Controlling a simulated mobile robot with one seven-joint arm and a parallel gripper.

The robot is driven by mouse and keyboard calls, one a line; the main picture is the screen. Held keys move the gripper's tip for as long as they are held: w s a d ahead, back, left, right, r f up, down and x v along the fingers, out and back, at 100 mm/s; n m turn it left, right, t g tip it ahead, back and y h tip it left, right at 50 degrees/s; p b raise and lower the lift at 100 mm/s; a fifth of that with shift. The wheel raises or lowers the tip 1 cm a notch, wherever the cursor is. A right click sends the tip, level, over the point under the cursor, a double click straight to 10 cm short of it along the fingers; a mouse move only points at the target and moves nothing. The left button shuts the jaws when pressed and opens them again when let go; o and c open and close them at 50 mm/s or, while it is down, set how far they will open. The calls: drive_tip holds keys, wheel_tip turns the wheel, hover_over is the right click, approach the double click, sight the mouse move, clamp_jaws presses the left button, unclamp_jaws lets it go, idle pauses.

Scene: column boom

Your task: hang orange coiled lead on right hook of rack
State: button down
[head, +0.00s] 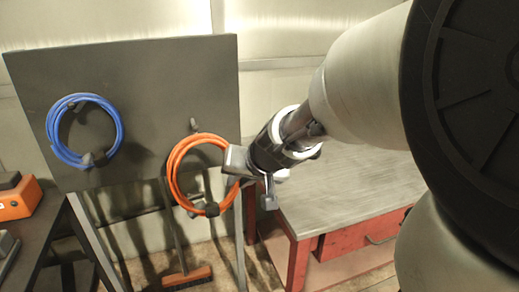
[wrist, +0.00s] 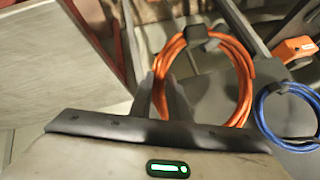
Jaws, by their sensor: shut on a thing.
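The orange coiled lead (head: 172,176) is held upright in front of the right part of the grey rack panel (head: 150,75), with its dark strap at the bottom. My gripper (head: 232,162) is shut on the right side of the coil. In the wrist view the coil (wrist: 247,80) passes between the fingers of my gripper (wrist: 165,90). The right hook (head: 193,125) shows just above the top of the coil. I cannot tell whether the coil is around the hook or in front of it.
A blue coil (head: 53,120) hangs on the left of the panel. A red workbench (head: 345,190) stands at right, below my arm. An orange case (head: 18,199) sits on a dark table at far left. A broom (head: 187,277) stands under the panel.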

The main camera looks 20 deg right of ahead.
drive_tip(key=r, duration=0.2)
drive_tip(key=shift+w+a+r+t, duration=0.2)
drive_tip(key=shift+a+r+t, duration=0.1)
drive_tip(key=shift+r, duration=0.1)
drive_tip(key=shift+w, duration=0.7)
drive_tip(key=w+f, duration=0.2)
drive_tip(key=w, duration=0.8)
drive_tip(key=shift+d+f+p, duration=0.15)
drive_tip(key=shift+f+p, duration=0.15)
drive_tip(key=shift+f, duration=0.2)
drive_tip(key=c, duration=1.6)
unclamp_jaws()
